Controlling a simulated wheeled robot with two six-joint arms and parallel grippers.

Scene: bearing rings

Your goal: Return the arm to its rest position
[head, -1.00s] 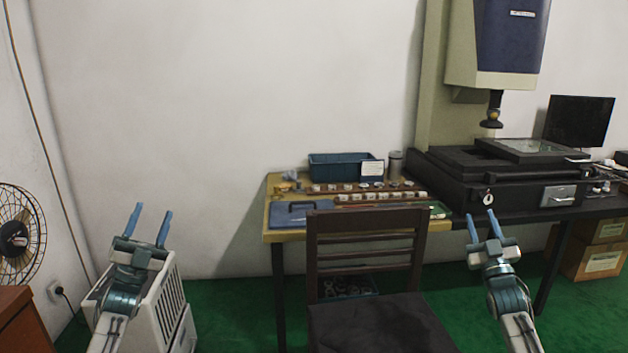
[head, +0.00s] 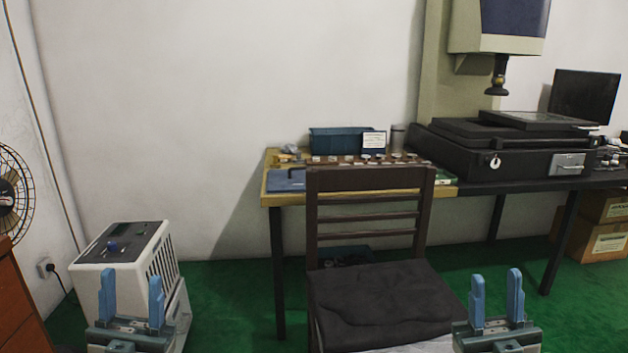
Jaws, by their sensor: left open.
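My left gripper (head: 132,300) is low at the left of the head view, its two blue fingers upright and apart. It is open with nothing between the fingers, and it appears in front of the white cabinet. My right gripper (head: 497,296) is low at the right, its blue fingers also upright and apart with nothing between them. It is to the right of the chair, over the green floor in the picture. Most of both arms is out of view below.
A dark chair (head: 368,180) stands before a wooden table (head: 283,198) with bearing rings and a blue bin (head: 340,142). A black measuring machine (head: 515,160) stands at right. A white cabinet (head: 168,262), fan (head: 12,195) and brown furniture (head: 22,295) are at left.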

